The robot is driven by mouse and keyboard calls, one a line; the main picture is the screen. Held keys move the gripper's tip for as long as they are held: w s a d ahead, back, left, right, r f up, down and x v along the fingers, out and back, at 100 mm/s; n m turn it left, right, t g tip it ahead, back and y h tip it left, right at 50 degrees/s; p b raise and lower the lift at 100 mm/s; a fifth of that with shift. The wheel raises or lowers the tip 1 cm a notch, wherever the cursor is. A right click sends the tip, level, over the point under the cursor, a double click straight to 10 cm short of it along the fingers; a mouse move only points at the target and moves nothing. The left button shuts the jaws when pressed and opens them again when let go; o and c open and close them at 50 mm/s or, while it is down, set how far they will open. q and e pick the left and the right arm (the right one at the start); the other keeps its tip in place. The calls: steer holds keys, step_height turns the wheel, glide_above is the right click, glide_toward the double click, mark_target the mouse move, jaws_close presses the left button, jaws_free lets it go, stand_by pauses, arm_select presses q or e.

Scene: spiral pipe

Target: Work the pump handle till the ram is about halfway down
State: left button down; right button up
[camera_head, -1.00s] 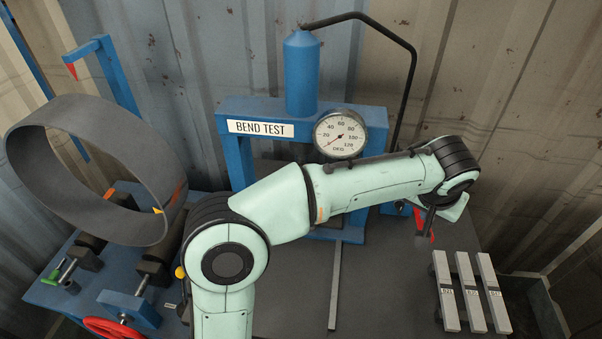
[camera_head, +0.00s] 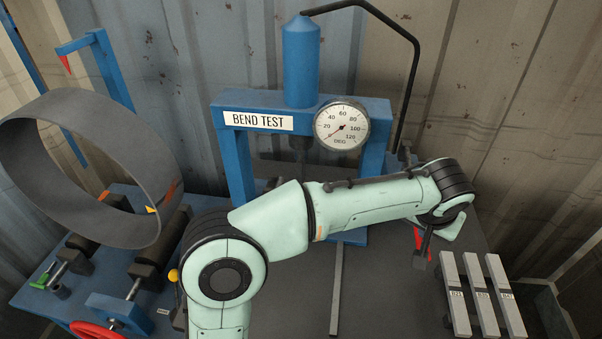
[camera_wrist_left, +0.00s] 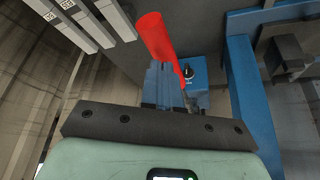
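The blue press frame (camera_head: 228,150) carries a BEND TEST label and a blue cylinder (camera_head: 301,65) on top. A dark ram (camera_head: 300,146) shows below the crossbeam; my arm hides its lower end. The dial gauge (camera_head: 341,126) has its needle toward the lower left, near the low end. The red pump handle (camera_head: 418,238) shows partly beside my left gripper (camera_head: 424,255). In the left wrist view, the red handle (camera_wrist_left: 160,45) tilts just beyond my dark gripper body, by the blue pump (camera_wrist_left: 199,85). Whether the fingers enclose it is unclear. My right gripper is out of view.
Several pale labelled strips (camera_head: 480,293) lie at the right. A large grey ring (camera_head: 75,165) stands on the roller machine at the left, with a red wheel (camera_head: 95,330) in front. A black hose (camera_head: 414,85) runs down from the cylinder. Corrugated walls close the back.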

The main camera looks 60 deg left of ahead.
arm_select(q)
steer(key=shift+r+p, duration=0.4)
steer(key=shift+r, duration=0.1)
step_height(320, 180, up, 15)
steer(key=w+a+p, duration=0.2)
steer(key=p, duration=0.9)
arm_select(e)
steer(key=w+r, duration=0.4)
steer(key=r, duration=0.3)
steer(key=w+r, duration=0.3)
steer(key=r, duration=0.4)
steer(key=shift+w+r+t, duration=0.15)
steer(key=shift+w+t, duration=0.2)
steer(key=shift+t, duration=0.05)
arm_select(q)
steer(key=shift+s+r, duration=0.1)
steer(key=shift+s, duration=0.1)
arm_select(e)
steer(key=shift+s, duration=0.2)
arm_select(q)
steer(key=shift+w, duration=0.15)
steer(key=shift+f, duration=0.2)
